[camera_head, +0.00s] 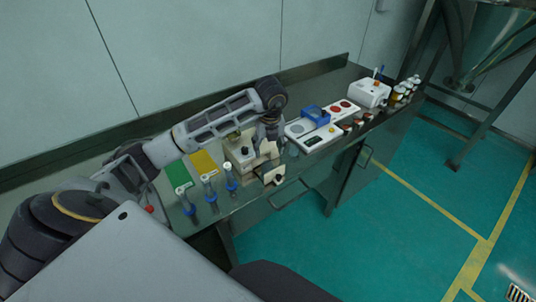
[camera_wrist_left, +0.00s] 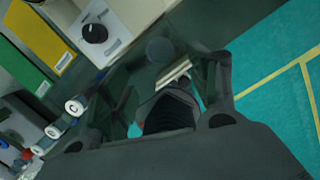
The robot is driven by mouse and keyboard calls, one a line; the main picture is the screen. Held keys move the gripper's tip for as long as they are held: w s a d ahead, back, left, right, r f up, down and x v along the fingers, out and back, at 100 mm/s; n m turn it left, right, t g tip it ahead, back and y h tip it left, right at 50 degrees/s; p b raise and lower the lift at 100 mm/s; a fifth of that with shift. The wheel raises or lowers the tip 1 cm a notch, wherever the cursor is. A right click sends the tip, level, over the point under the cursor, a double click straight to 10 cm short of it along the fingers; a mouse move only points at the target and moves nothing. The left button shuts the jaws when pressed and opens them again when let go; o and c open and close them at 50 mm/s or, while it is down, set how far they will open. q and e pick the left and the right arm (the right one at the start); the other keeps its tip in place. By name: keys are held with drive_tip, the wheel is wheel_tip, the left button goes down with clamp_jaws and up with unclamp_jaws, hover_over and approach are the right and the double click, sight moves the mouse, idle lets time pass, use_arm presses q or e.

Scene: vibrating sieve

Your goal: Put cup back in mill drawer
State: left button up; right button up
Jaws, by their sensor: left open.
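The mill (camera_head: 238,153) is a beige box on the dark bench, with a dark knob on it. A drawer with a pale front and a black knob (camera_head: 278,180) sticks out at its front, low down. My left gripper (camera_head: 272,140) is over the mill's front right side, pointing down. In the wrist view the gripper (camera_wrist_left: 160,95) is open, its dark fingers spread apart. A beige edge (camera_wrist_left: 173,74) and a dark ribbed shape show between them. A dark round shape (camera_wrist_left: 160,49) lies beyond; I cannot tell whether it is the cup. The cup is not clearly visible.
Small bottles (camera_head: 405,88) and a white device (camera_head: 370,92) are farther right.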

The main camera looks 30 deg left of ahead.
use_arm(q)
drive_tip(key=shift+r, duration=0.6)
